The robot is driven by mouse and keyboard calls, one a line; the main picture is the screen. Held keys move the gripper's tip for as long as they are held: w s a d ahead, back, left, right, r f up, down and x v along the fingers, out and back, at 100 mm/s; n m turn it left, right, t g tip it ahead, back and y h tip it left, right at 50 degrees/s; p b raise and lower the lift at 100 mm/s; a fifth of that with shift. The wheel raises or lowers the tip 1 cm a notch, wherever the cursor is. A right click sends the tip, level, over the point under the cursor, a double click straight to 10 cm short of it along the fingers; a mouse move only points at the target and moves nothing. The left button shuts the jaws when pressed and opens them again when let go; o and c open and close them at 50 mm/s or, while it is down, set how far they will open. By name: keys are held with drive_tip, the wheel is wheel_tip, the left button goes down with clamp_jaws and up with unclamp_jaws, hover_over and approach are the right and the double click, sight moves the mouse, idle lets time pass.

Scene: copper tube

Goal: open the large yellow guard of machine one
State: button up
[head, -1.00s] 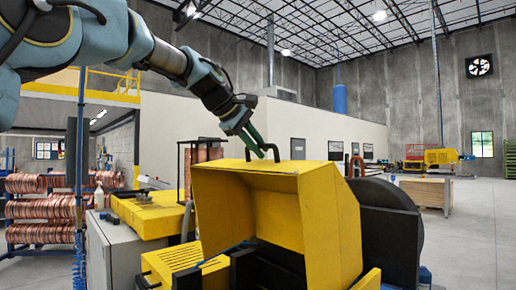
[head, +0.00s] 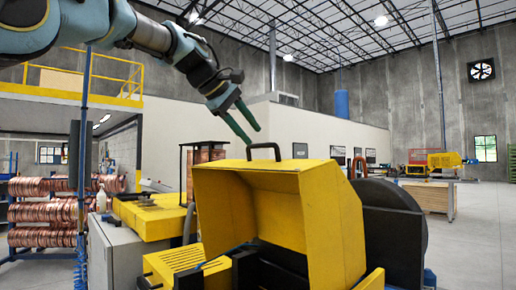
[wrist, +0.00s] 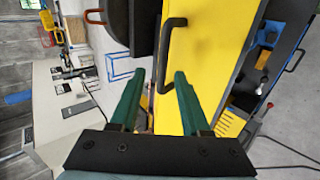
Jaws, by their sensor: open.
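The large yellow guard (head: 278,205) is raised, its hollow inner side facing the head camera. Its dark handle (head: 264,149) stands on the top edge. My gripper (head: 246,124) is open and empty, with green fingers above and slightly left of the handle, apart from it. In the wrist view the guard (wrist: 206,60) is a yellow panel beyond my gripper (wrist: 160,75), and the handle (wrist: 170,52) shows clear of both fingers.
A yellow machine bed (head: 150,215) is left of the guard, and a dark round housing (head: 395,225) is right of it. Copper coils (head: 40,212) are stacked at far left.

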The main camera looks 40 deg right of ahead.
drive_tip(key=v, duration=0.4)
drive_tip(key=shift+a+r+b, duration=0.25)
drive_tip(key=shift+a+b, duration=0.05)
drive_tip(key=shift+b, duration=0.05)
drive_tip(key=w+a+f+n+t+y, duration=0.1)
drive_tip(key=w+a+f, duration=0.35)
drive_tip(key=f, duration=0.25)
drive_tip(key=w+a+f+t+y, duration=0.1)
drive_tip(key=w+a+f, duration=0.2)
drive_tip(key=w+f, duration=0.3)
drive_tip(key=w+a+f+t+y+b, duration=0.1)
drive_tip(key=w+a+f+y, duration=0.15)
drive_tip(key=a+f, duration=0.55)
drive_tip(key=w+a+f+t+y, duration=0.1)
drive_tip(key=w+a+f, duration=0.3)
drive_tip(key=a+f, duration=0.45)
drive_tip(key=s+a+f+y, duration=0.1)
drive_tip(key=s+a+f, duration=0.3)
drive_tip(key=a+f, duration=0.3)
drive_tip(key=s+a+f+m+g+y+b, duration=0.1)
drive_tip(key=s+a+f, duration=0.3)
drive_tip(key=a+f, duration=0.3)
drive_tip(key=s+a+f+y, duration=0.2)
drive_tip(key=s+a+f, duration=0.3)
drive_tip(key=a, duration=0.7)
wheel_tip(320, 180, down, 2)
drive_tip(key=shift+f+m+g, duration=0.1)
drive_tip(key=shift+m+g, duration=0.2)
drive_tip(key=shift+g, duration=0.1)
